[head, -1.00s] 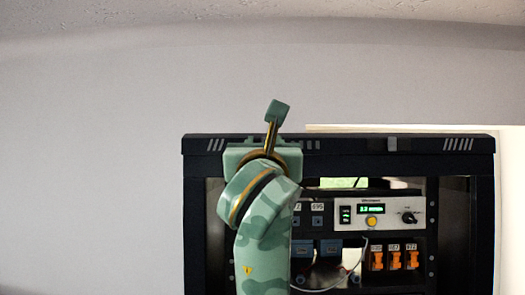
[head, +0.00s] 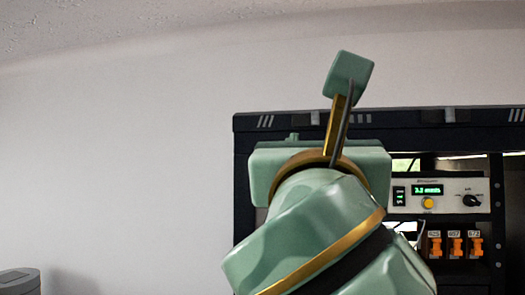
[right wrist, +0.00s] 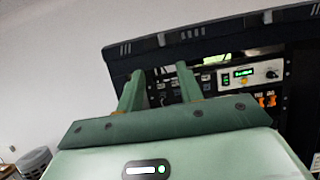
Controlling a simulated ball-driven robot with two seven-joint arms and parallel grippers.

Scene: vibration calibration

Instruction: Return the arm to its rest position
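My right arm and its green gripper (head: 346,80) rise in front of the dark equipment rack (head: 380,125) in the head view. The fingers point up and slightly right, and one overlaps the other there. In the right wrist view the two fingers (right wrist: 157,82) stand apart with nothing between them, so the gripper is open and empty. The rack's dark top bar (right wrist: 215,37) shows beyond them, with no visible contact. My left gripper is in neither view.
The rack holds a pale control panel (head: 410,202) with a lit green display, a yellow button and a black knob. Several orange switches (head: 454,245) sit below it. A grey rounded object (head: 20,281) stands at lower left. The wall left of the rack is bare.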

